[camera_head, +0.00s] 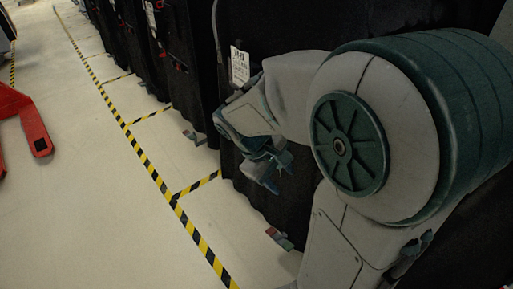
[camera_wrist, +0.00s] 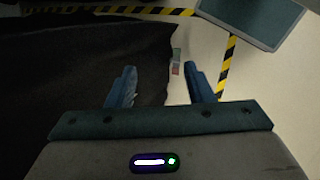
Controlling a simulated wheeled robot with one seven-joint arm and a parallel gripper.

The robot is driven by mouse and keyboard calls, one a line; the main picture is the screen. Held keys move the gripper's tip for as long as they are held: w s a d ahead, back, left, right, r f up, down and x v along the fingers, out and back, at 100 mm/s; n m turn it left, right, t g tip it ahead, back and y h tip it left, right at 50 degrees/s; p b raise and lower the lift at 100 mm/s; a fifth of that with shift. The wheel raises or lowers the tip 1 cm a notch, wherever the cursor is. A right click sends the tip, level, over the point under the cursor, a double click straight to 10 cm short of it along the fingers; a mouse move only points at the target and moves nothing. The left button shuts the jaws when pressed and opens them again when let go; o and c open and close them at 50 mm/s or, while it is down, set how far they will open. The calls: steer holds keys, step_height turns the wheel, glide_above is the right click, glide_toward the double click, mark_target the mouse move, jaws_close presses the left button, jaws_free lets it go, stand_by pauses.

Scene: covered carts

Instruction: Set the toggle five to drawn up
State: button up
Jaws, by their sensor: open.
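A small toggle (camera_head: 280,238) with a reddish part and a grey-green part sticks out near the floor at the foot of a black-covered cart (camera_head: 255,205). A toggle (camera_wrist: 176,62) with similar colours shows in the wrist view, beyond and between my fingertips. A second small toggle (camera_head: 194,137) sits low by a cart farther back. I cannot read which one is five. My gripper (camera_head: 268,168) is open and empty beside the black cover, above floor level. In the wrist view its blue fingers (camera_wrist: 159,68) are apart and touch no toggle.
A white tag (camera_head: 239,66) with unreadable print hangs on the near cart. More covered carts (camera_head: 135,40) stand in a row behind. Yellow-black tape (camera_head: 150,170) marks the floor. A red fork-shaped object (camera_head: 30,125) lies at left. The pale floor between is clear.

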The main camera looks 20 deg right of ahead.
steer(key=w+a+f+n+t+h+b, duration=0.1)
steer(key=w+f+n+t+h+b, duration=0.45)
steer(key=w+f, duration=0.8)
steer(key=w+f+n+t+h+b, duration=0.2)
steer(key=w+f+n+h+b, duration=0.4)
steer(key=w+f+n+b, duration=0.75)
steer(key=d+f+m, duration=0.2)
steer(key=d, duration=1)
steer(key=shift+w+d+f+m, duration=0.25)
steer(key=shift+w+f+m, duration=0.05)
steer(key=shift+w, duration=0.05)
